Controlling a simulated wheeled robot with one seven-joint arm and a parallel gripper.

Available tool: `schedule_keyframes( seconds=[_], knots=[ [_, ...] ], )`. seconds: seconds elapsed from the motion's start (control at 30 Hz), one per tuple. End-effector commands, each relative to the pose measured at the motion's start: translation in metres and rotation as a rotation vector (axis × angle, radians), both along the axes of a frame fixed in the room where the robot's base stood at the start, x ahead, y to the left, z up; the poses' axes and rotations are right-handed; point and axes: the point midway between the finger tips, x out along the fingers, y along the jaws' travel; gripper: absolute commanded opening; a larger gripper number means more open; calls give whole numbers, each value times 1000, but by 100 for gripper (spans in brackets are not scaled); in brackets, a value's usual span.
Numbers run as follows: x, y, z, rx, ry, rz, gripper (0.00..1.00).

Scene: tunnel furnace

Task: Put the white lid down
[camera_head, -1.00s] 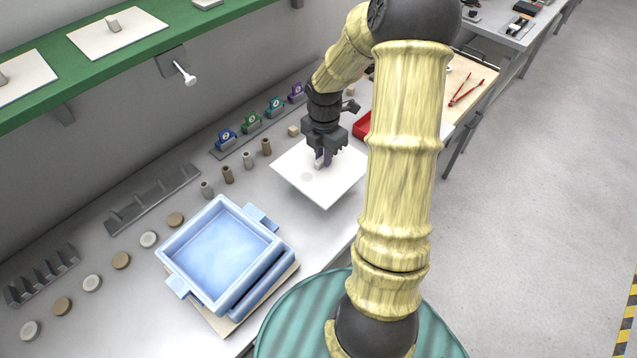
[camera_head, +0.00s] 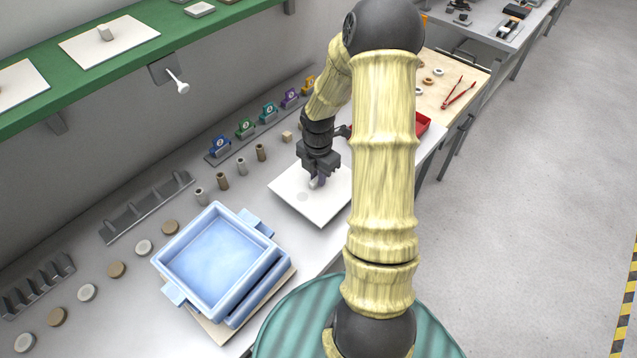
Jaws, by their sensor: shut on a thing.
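The white lid (camera_head: 321,207) is a flat square plate with a small grey knob at its middle. It lies level at or just above the grey bench, right of the blue square container; I cannot tell whether it touches the bench. My gripper (camera_head: 317,183) points down over the lid's middle and is shut on the knob, which the fingers partly hide. My arm covers part of the lid's right side.
The blue container (camera_head: 172,258) stands open on a board at the front. Small cylinders (camera_head: 222,181) and a row of coloured blocks (camera_head: 245,127) lie behind the lid. A red tray (camera_head: 423,124) is to the right. A green shelf (camera_head: 120,60) overhangs the back.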

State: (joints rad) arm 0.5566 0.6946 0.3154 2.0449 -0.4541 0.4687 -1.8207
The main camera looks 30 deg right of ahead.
Motion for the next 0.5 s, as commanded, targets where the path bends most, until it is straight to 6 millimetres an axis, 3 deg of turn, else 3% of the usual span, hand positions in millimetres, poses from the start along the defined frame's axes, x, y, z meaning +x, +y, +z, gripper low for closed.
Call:
schedule_keyframes(
  seconds=[0.13, 0.33, 0.5],
  knots=[
    [0, 0, -7, 1, 1, 0, 0],
    [-1, -1, -33, 0, 3, 1, 0],
    [0, -1, -37, -1, -1, 0, 0]
  ],
)
